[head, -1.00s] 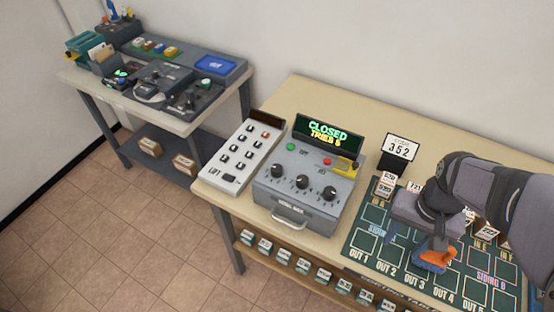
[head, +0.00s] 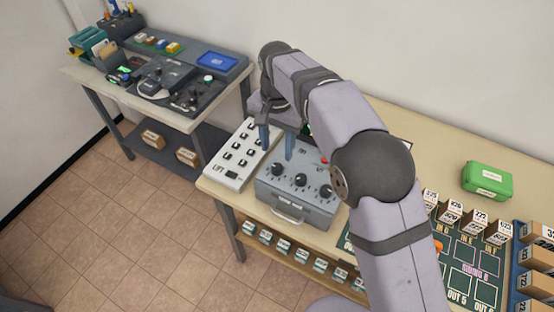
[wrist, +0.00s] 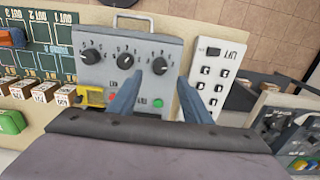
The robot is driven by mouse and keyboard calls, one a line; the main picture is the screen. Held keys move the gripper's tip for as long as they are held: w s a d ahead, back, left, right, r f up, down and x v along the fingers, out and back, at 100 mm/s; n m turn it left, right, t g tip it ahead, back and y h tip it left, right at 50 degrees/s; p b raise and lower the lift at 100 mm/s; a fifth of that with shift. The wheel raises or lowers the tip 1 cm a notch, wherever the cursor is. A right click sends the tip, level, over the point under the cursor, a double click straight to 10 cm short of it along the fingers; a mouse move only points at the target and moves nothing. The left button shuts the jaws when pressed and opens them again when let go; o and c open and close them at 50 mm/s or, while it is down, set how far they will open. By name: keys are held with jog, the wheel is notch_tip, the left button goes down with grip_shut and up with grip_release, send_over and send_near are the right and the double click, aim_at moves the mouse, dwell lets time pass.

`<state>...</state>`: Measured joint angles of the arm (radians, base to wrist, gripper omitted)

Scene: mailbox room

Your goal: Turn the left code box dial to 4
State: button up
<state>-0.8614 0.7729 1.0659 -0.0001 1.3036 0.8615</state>
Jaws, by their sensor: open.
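The grey code box (head: 290,199) stands on the table with three black dials on its sloped top. Its left dial (head: 277,170) shows just in front of my gripper (head: 276,146), which is open, pointing down, and empty. The wrist view shows the box inverted, so the left dial (wrist: 159,66) is the rightmost one. There my gripper's two blue fingers (wrist: 161,82) spread to either side of that dial, apparently above the panel and not touching it. The dial's setting is too small to read surely.
The white LIFT keypad (head: 241,155) stands close left of the box. The middle dial (head: 299,180) and right dial (head: 326,191) are near. A green box (head: 487,180) and several cards stand at right. Another equipment table (head: 160,90) is at back left.

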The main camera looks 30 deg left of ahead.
aim_at(277, 166)
jog(key=shift+f+p, duration=1.25)
jog(key=shift+f, duration=2.4)
jog(key=c, duration=1)
jog(key=shift+c, duration=0.2)
